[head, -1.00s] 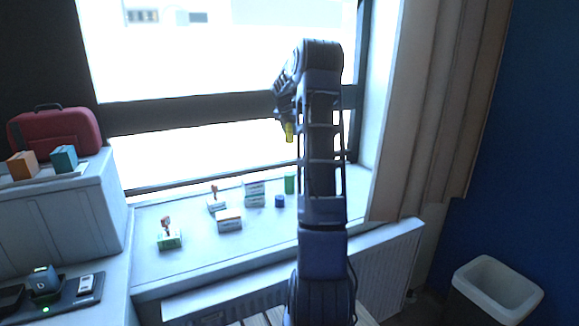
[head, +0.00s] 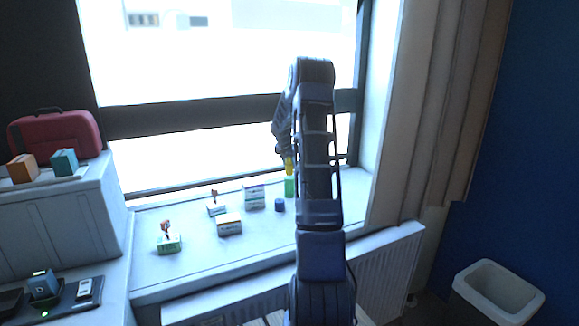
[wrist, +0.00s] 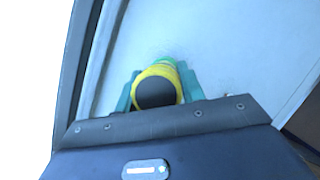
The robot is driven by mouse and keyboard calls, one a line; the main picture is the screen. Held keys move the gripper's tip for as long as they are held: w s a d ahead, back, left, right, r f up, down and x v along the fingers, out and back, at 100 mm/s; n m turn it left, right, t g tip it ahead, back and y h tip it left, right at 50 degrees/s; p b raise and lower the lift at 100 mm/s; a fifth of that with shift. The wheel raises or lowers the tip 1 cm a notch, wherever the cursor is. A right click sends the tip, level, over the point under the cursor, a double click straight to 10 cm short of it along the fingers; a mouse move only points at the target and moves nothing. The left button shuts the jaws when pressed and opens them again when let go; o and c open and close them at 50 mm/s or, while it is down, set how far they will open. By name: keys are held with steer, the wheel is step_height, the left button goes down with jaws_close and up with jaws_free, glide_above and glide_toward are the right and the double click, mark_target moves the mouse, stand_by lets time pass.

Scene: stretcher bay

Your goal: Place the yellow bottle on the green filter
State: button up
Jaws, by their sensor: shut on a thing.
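The yellow bottle (head: 289,166) is in my gripper (head: 287,156), which is shut on it. In the wrist view the bottle (wrist: 160,72) shows its dark round end toward the camera, between the teal fingers. The green filter (head: 289,187) is a small upright green cylinder on the window sill. In the head view the bottle appears just above the filter, nearly in line with it. I cannot tell whether they touch. My arm hides what is right of the filter.
On the sill (head: 190,259), a blue cylinder (head: 280,205) stands left of the filter, with stacked boxes (head: 254,197) beyond it. Another box (head: 229,225) and small figures on bases stand further left. The window frame (head: 200,115) runs behind, and a curtain (head: 425,110) hangs right.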

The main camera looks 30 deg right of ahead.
steer(key=shift+f, duration=0.65)
steer(key=shift+f, duration=0.2)
steer(key=o, duration=1.1)
steer(key=shift+r, duration=0.1)
